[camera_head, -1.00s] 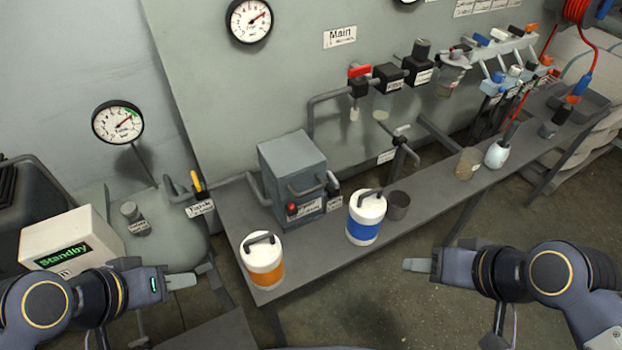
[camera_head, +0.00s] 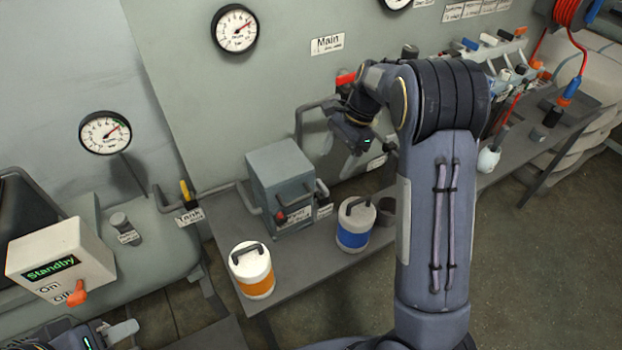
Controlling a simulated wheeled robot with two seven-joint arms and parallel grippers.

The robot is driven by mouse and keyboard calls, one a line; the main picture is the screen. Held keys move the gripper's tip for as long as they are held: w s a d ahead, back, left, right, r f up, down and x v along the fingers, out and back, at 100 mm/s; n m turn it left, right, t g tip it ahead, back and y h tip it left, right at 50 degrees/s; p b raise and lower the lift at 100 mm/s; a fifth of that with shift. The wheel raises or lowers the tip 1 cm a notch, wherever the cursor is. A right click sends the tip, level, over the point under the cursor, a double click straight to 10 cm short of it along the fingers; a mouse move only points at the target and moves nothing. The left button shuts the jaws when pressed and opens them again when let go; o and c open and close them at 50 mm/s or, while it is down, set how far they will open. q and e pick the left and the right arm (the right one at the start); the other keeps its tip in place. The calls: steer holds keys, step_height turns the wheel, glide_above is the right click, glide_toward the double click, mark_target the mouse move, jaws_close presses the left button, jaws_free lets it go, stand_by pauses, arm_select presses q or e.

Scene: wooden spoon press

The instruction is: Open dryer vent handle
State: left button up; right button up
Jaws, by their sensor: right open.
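The grey box (camera_head: 277,165) on the bench has a red knob (camera_head: 281,216) and small labels, too small to read surely. A labelled pipe fitting stands behind and right of it; my arm hides most of this. I cannot tell which part is the dryer vent handle. My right gripper (camera_head: 350,165) is open, pointing downward above the back of the bench, right of the grey box and below the red-handled valve (camera_head: 345,79). Whether it touches anything is unclear. My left gripper (camera_head: 124,331) is low at the left; its finger gap cannot be made out.
An orange-banded canister (camera_head: 254,283) and a blue-banded canister (camera_head: 353,238) stand at the bench's front, with a dark cup (camera_head: 387,212) beside the blue one. A Standby box (camera_head: 60,262) with an orange switch stands left. My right arm covers the bench's middle.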

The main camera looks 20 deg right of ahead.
mark_target(323, 185)
steer(key=x, duration=0.8)
steer(key=shift+w, duration=0.15)
steer(key=c, duration=1)
